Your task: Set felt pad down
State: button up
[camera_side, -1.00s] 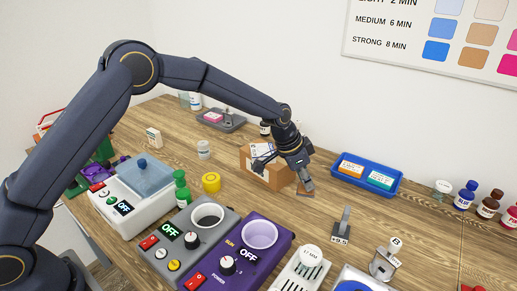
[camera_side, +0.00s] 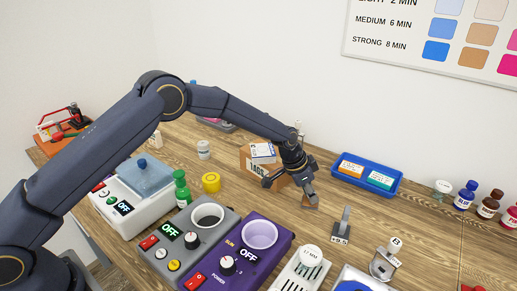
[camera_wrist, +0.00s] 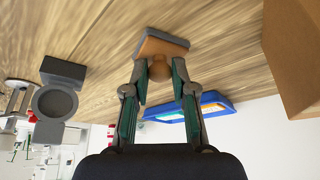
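The felt pad (camera_side: 311,204) shows in the side view as a small brown piece right under my gripper (camera_side: 306,192), in front of the cardboard box. In the wrist view the felt pad (camera_wrist: 163,43) is a brown block with a round knob and a grey layer on its far side. My gripper (camera_wrist: 161,72) has its two fingers closed on the sides of the knob. The pad is over bare wood; I cannot tell whether its grey side touches the table.
The cardboard box (camera_side: 253,168) stands close on the left of my gripper in the side view. A blue tray (camera_side: 372,168) with two labelled pieces lies to the right.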

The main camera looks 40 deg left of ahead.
jog(key=o, duration=0.3)
jog(key=shift+o, duration=0.2)
jog(key=shift+s+a+r, duration=0.1)
jog(key=shift+r, duration=0.45)
jog(key=s+a+r+n, duration=0.1)
jog(key=s+a+r, duration=0.35)
jog(key=r, duration=0.35)
jog(key=s+a+r+n+t+y, duration=0.1)
jog(key=s+a+r, duration=0.2)
jog(key=s+r, duration=0.35)
jog(key=s+a+r+n, duration=0.1)
jog(key=s+a+r, duration=0.3)
jog(key=r, duration=0.4)
jog(key=s+a+n+y, duration=0.1)
jog(key=s+a, duration=0.3)
jog(key=s, duration=0.7)
jog(key=s+a+n+t+y, duration=0.1)
jog(key=s+a+n, duration=0.3)
jog(key=s, duration=0.8)
jog(key=shift+s+a+r, duration=0.15)
jog(key=shift+a+r, duration=0.2)
jog(key=shift+a, duration=0.15)
